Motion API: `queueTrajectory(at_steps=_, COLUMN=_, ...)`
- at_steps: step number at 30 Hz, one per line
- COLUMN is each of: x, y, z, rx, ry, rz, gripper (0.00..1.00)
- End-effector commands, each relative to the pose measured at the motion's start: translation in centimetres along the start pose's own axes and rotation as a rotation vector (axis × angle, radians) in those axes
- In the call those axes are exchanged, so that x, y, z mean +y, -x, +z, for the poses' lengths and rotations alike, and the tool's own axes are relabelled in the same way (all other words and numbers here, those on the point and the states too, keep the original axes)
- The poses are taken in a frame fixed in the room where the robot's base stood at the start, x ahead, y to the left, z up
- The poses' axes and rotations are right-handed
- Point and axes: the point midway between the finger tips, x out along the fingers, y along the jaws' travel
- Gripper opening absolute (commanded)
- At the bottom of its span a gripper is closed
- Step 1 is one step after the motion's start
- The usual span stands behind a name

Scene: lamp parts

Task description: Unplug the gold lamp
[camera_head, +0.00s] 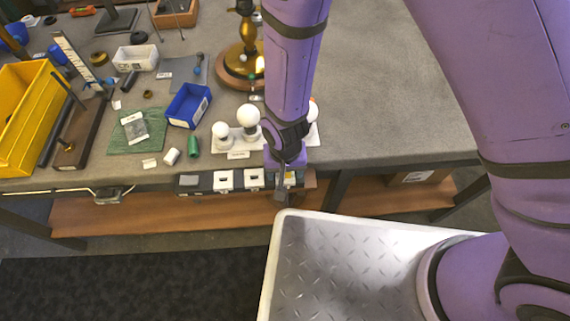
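The gold lamp (238,66) stands on the workbench on a round wooden base, left of my arm, which hides its right side. A dark power strip (204,185) with several pale outlets runs along the bench's front edge. My gripper (281,188) points down in front of the strip's right part and covers some of it. A small yellowish patch shows beside the gripper at the strip. I cannot tell whether the fingers touch or hold a plug. The lamp's cord cannot be made out.
White bulbs (247,116) stand on a pale holder just behind the strip. A blue bin (188,106), a green cloth (129,136) and a yellow bin (24,105) lie to the left. The bench right of my arm is clear. A lower shelf (170,216) runs beneath.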

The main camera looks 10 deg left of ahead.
Motion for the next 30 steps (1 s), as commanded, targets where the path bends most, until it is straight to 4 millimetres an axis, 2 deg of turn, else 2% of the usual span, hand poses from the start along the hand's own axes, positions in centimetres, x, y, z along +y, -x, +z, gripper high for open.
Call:
queueTrajectory(at_steps=7, x=0.00, y=-0.04, z=-0.01, rx=0.000, ry=0.000, rz=0.000, gripper=0.64)
queueTrajectory(at_steps=14, x=0.01, y=-0.03, z=-0.01, rx=0.000, ry=0.000, rz=0.000, gripper=0.11)
queueTrajectory(at_steps=15, x=0.00, y=-0.03, z=-0.01, rx=0.000, ry=0.000, rz=0.000, gripper=0.11)
queueTrajectory(at_steps=16, x=0.01, y=-0.03, z=-0.01, rx=0.000, ry=0.000, rz=0.000, gripper=0.29)
queueTrajectory(at_steps=19, x=0.00, y=-0.02, z=-0.01, rx=0.000, ry=0.000, rz=0.000, gripper=0.06)
queueTrajectory(at_steps=20, x=0.00, y=-0.02, z=-0.01, rx=0.000, ry=0.000, rz=0.000, gripper=0.03)
queueTrajectory(at_steps=30, x=0.00, y=0.01, z=-0.02, rx=0.000, ry=0.000, rz=0.000, gripper=0.03)
